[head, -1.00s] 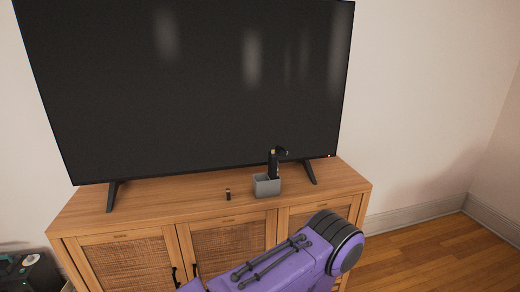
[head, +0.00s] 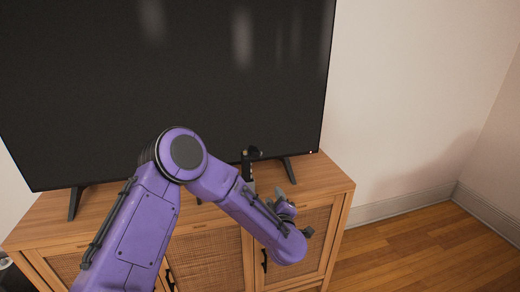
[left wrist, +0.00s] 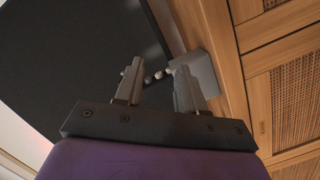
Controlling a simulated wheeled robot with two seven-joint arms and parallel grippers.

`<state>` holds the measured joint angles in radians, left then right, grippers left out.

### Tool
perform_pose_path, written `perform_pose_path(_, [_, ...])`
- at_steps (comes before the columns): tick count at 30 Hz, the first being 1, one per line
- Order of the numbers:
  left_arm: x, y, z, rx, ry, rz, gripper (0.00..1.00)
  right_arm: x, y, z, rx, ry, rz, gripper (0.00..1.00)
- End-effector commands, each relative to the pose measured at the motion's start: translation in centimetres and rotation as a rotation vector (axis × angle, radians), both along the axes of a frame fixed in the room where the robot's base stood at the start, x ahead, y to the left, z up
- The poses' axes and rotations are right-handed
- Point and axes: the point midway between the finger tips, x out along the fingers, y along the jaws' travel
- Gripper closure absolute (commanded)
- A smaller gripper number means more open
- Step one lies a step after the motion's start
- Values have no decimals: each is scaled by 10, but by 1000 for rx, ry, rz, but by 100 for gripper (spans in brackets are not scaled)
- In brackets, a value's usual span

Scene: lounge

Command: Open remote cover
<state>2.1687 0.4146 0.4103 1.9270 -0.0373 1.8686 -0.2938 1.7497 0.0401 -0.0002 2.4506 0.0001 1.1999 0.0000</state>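The black remote (head: 249,163) stands upright, with a dark piece sticking out sideways near its top. Its lower part and the grey holder under it are largely hidden by my left arm in the head view. The grey holder (left wrist: 197,68) shows in the left wrist view beyond the fingers. My left gripper (head: 287,210) is in front of the cabinet top, to the right of the remote. In the left wrist view its two fingers (left wrist: 158,88) are apart, with small pale rounded shapes seen between them; I cannot tell what these are. My right gripper is not in view.
A large black TV (head: 150,90) stands on a wooden cabinet (head: 320,178) with woven-panel doors. A TV foot (head: 289,170) is just right of the remote. Open wooden floor (head: 405,250) lies to the right.

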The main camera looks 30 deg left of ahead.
Motion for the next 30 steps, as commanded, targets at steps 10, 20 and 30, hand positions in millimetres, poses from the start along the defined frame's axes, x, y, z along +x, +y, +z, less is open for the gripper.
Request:
perform_pose_path(10, [35,49,88,-77,-214,180,61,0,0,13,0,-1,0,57])
perform_pose_path(20, [79,99,86,-76,-211,175,61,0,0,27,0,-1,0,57])
perform_pose_path(30, [88,108,85,-74,-211,171,61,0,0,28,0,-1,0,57])
